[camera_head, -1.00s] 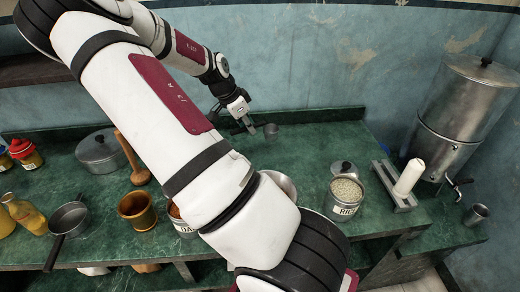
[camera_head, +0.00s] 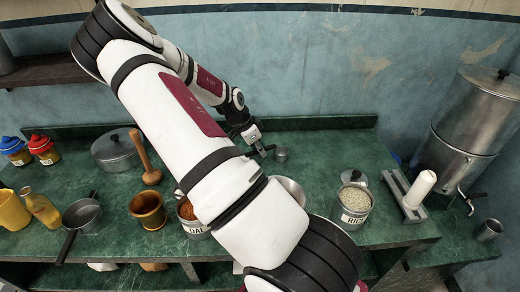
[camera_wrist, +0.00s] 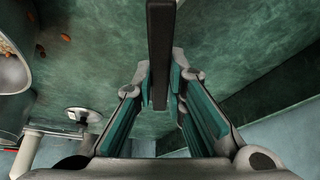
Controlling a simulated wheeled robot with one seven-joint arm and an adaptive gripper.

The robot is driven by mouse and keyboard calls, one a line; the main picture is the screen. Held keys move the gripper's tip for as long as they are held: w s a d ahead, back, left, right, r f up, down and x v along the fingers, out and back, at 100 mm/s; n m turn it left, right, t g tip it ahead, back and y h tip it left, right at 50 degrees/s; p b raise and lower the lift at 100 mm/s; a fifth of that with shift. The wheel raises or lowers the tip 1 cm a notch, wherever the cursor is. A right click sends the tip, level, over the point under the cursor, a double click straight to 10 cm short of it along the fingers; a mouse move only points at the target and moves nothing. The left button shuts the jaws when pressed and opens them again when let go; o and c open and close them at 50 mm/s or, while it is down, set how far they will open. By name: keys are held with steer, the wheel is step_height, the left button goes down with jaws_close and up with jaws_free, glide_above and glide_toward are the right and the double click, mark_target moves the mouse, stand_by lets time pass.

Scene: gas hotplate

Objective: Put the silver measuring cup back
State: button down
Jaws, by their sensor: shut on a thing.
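The silver measuring cup (camera_head: 281,155) is a small grey metal cup over the back part of the green counter in the head view. My gripper (camera_head: 264,152) is just left of it, shut on its handle. In the wrist view its dark straight handle (camera_wrist: 161,40) runs between the two fingers of my gripper (camera_wrist: 161,95). The cup's bowl is out of the wrist view. I cannot tell whether the cup touches the counter.
A rice tin (camera_head: 354,207) and a paper-towel-like white roll on a stand (camera_head: 420,188) are to the right. My arm partly hides a metal bowl (camera_head: 291,188). The back right counter is clear.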

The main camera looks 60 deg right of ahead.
steer(key=c, duration=1.6)
jaws_free()
steer(key=shift+c, duration=0.2)
steer(key=v, duration=1.2)
steer(key=a+r+n+t+y, duration=0.25)
steer(key=a+r+n, duration=0.25)
steer(key=a, duration=0.6)
steer(key=a+r+n+t+y, duration=0.1)
steer(key=a+r+n+y, duration=0.3)
steer(key=a, duration=0.6)
steer(key=s+a+r+n+t+h, duration=0.2)
steer(key=s+a+r+n+t, duration=0.2)
steer(key=s+a+r+n, duration=0.7)
steer(key=shift+s+a+n, duration=0.85)
steer(key=shift+s+n, duration=0.7)
steer(key=shift+n, duration=0.35)
steer(key=shift+r, duration=0.1)
